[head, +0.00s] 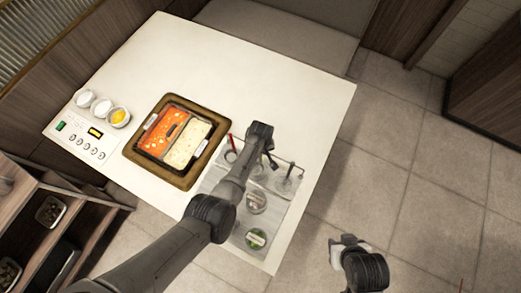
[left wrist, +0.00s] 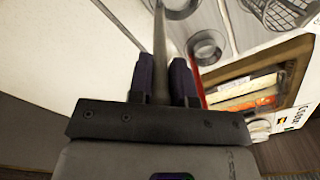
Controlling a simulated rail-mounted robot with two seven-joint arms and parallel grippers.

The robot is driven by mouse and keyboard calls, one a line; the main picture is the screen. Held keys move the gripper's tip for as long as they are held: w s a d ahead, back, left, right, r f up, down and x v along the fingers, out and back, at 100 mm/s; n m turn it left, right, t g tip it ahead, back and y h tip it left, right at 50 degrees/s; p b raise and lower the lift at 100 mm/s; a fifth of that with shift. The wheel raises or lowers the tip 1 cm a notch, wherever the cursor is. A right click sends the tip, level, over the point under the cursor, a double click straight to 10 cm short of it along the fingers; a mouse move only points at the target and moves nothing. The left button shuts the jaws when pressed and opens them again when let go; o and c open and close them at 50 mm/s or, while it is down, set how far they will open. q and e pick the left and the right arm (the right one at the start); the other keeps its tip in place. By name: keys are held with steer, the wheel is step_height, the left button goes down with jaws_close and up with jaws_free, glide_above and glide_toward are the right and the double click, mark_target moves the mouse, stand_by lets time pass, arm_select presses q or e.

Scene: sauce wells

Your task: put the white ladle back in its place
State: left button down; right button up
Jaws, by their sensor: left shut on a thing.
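My left gripper (head: 272,158) is over the grey tray (head: 215,180) at the counter's right end. In the left wrist view it is shut on a thin pale handle, the white ladle (left wrist: 160,32). The handle runs up out of the picture, and its bowl is not seen. The red handle (left wrist: 195,78) of another ladle stands just right of the fingers; red also shows in the head view (head: 231,148). My right gripper (head: 347,241) hangs beyond the counter's right edge, too small to read.
A divided pot (head: 160,107) with red and pale soup sits in a brown frame. Round sauce wells (head: 257,201) (head: 256,238) line the tray, with a thin rail (head: 285,160) at its far side. The counter's far part (head: 270,85) is clear.

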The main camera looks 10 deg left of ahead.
arm_select(q)
steer(key=shift+f, duration=0.4)
stand_by(0.5)
steer(key=shift+c, duration=0.8)
jaws_free()
steer(key=shift+r, duration=0.1)
step_height(320, 180, up, 11)
steer(key=p, duration=1.1)
stand_by(0.5)
stand_by(0.5)
